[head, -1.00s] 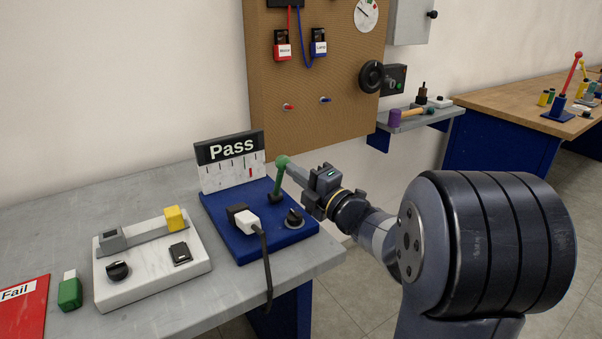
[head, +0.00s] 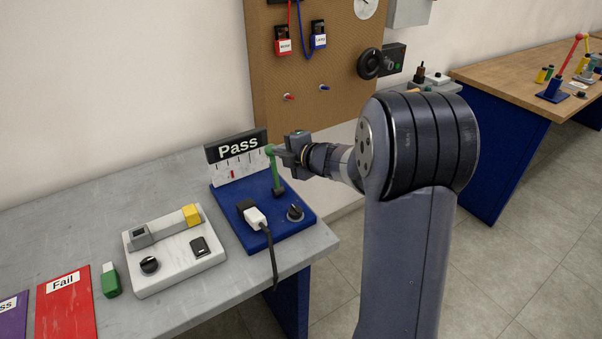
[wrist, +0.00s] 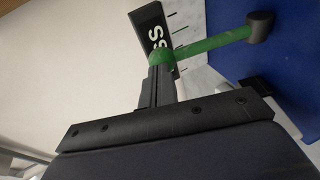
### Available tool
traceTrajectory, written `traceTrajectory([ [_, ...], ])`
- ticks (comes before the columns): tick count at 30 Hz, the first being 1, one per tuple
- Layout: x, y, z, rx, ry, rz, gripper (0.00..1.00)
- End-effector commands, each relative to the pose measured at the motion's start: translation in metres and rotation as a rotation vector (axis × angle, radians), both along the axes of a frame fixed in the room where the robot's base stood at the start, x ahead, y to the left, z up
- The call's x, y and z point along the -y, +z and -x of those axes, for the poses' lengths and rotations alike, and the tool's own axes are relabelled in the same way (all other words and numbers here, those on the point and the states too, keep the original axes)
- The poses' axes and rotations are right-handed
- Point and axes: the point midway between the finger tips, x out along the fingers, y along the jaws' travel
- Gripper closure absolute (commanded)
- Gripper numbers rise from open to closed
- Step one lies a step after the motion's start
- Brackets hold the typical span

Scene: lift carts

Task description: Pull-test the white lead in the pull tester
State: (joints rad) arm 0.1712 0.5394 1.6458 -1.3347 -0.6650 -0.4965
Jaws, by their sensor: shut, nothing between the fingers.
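The pull tester is a blue base (head: 237,213) with a scale plate and a "Pass" sign (head: 236,146) at its back. The white lead's plug (head: 255,218) sits in a black clamp on the base, and its dark cable hangs over the table edge. A green lever (head: 275,170) stands on the base, leaning slightly left. The scale's red pointer (head: 232,174) is left of middle. My gripper (head: 279,155) is shut and empty, its tips at the lever's knob. In the wrist view the fingertips (wrist: 158,75) appear to touch the green knob (wrist: 161,57).
A black rotary knob (head: 295,212) is on the base's right. A white test block (head: 170,265), a green plug (head: 110,280) and a red "Fail" mat (head: 67,310) lie to the left. A pegboard (head: 300,75) stands behind.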

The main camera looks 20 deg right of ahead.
Motion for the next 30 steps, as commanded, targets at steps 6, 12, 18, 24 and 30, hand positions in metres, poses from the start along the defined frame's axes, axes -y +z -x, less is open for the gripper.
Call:
traceTrajectory([
  [6,-0.007,0.002,-0.020,0.001,0.000,0.000,1.00],
  [12,-0.012,0.000,-0.035,0.003,0.001,0.000,1.00],
  [18,-0.014,-0.002,-0.044,0.004,0.000,0.000,1.00],
  [24,-0.015,-0.002,-0.047,0.004,0.000,0.000,1.00],
  [30,-0.015,-0.002,-0.047,0.005,-0.001,0.000,1.00],
])
